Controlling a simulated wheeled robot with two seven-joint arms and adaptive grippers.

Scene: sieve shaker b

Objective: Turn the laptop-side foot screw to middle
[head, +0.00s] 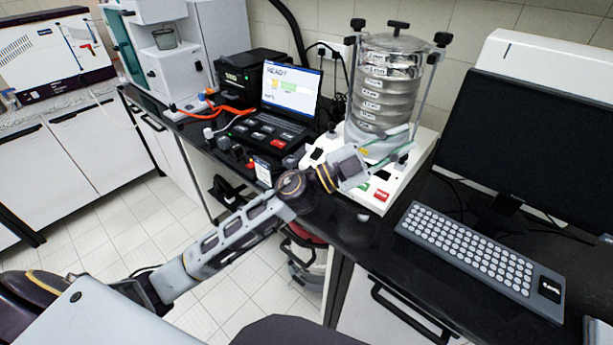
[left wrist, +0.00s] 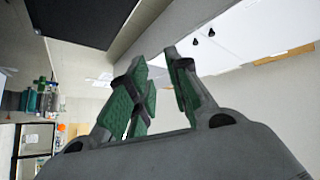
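The sieve shaker stands on the bench: a stack of several metal sieves (head: 383,95) on a white base (head: 405,178). My left arm reaches across from the lower left. My left gripper (head: 408,143) is in front of the lower sieve stack, over the white base. In the left wrist view its green-padded fingers (left wrist: 160,78) are apart, with nothing seen between them. A small grey knob (head: 363,217) shows by the base's front edge; I cannot tell whether it is a foot screw. The laptop-side foot screw cannot be made out; my arm covers part of that side. My right gripper is out of view.
The laptop (head: 285,100) reads READY, left of the shaker. Black-knobbed clamp rods (head: 432,72) flank the sieves. A monitor (head: 513,145) and keyboard (head: 480,250) are on the right. Small items and an orange cable (head: 215,112) crowd the bench's left part.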

